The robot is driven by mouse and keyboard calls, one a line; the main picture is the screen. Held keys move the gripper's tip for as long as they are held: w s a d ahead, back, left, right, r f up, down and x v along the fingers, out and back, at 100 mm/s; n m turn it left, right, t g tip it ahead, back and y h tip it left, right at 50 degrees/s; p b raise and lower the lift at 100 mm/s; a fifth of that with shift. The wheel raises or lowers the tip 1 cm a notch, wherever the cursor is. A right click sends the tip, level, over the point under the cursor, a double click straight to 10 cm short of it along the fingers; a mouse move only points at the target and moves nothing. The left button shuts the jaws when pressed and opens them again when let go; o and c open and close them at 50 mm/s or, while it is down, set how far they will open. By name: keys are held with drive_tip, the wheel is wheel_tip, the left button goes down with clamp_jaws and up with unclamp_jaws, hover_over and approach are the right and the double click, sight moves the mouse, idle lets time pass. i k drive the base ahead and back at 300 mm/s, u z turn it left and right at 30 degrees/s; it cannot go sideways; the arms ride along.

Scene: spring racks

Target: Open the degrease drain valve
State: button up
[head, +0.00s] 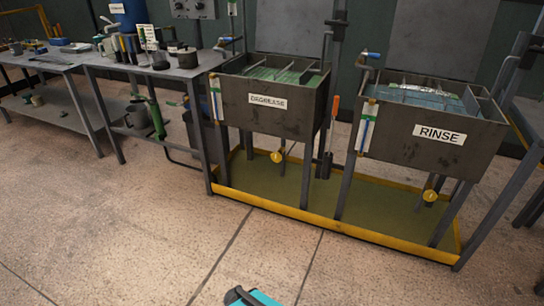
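The degrease tank (285,115) is a dark metal tub on legs with a white DEGREASE label, and it holds green liquid. Below it hangs a drain valve with a round yellow handle (277,157). The view is too small to tell how the handle is turned. My gripper is not in view. A teal and black part of my own body shows at the bottom edge, well in front of the tank and apart from the valve.
The rinse tank (400,140) stands to the right with its own yellow valve handle (430,195). A yellow-rimmed floor tray (330,226) surrounds the legs of both tanks. A cluttered workbench (185,69) stands on the left. The floor in front (130,220) is clear.

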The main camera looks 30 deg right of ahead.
sight(277, 158)
drive_tip(key=i, duration=1)
drive_tip(key=u, duration=0.05)
